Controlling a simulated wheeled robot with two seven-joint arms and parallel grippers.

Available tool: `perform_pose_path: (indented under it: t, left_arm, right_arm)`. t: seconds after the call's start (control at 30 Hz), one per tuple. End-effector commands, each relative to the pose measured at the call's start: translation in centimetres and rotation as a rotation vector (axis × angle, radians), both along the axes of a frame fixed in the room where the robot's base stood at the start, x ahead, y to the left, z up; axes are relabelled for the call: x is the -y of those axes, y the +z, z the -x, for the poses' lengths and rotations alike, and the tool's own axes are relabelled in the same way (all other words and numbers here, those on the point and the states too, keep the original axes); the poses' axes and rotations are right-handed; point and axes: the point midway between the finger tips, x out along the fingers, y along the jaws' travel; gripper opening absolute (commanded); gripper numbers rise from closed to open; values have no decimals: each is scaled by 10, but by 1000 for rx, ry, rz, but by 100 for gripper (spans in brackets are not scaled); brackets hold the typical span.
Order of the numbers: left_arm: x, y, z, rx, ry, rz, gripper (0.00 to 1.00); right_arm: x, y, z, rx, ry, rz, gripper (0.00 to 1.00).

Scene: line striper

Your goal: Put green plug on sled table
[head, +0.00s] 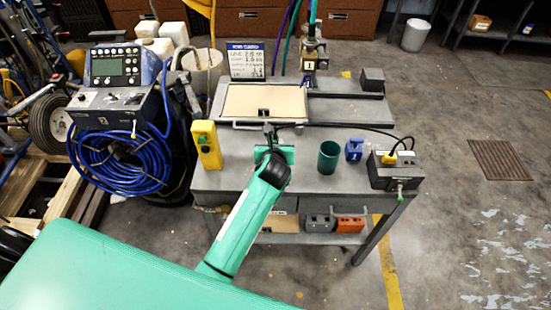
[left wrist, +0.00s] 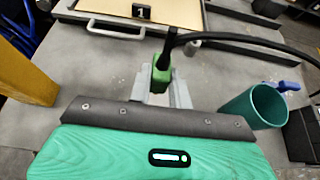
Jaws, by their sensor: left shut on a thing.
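The green plug (left wrist: 161,76) is between the fingers of my left gripper (left wrist: 165,92) in the left wrist view, with a black cable leaving its top. My left gripper (head: 270,134) is shut on it over the front part of the grey table (head: 235,178) in the head view, where my arm mostly hides the plug. I cannot tell whether the plug touches the tabletop. Behind it is a sled-like table with a cream panel (head: 264,100) and a handle on its front edge. My right gripper is not in view.
A yellow control box (head: 206,145) stands left of my gripper. To the right are a green cup (head: 328,157), a blue object (head: 354,150) and a dark socket box (head: 395,170) with a yellow plug (head: 389,158). The black cable runs across to the right.

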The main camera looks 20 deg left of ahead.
Motion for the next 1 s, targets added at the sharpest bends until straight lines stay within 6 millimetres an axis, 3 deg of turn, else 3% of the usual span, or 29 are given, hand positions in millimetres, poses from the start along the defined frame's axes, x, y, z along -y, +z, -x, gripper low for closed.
perform_pose_path:
  t: [0.1, 0.53, 1.0]
  left_arm:
    - [0, -26, 0, -3, 0, -1, 0]
    - [0, -75, 0, -1, 0, -1, 0]
    - [0, -86, 0, 1, 0, 1, 0]
  right_arm:
    - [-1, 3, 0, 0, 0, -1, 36]
    - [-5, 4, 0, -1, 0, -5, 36]
    - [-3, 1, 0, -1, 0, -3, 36]
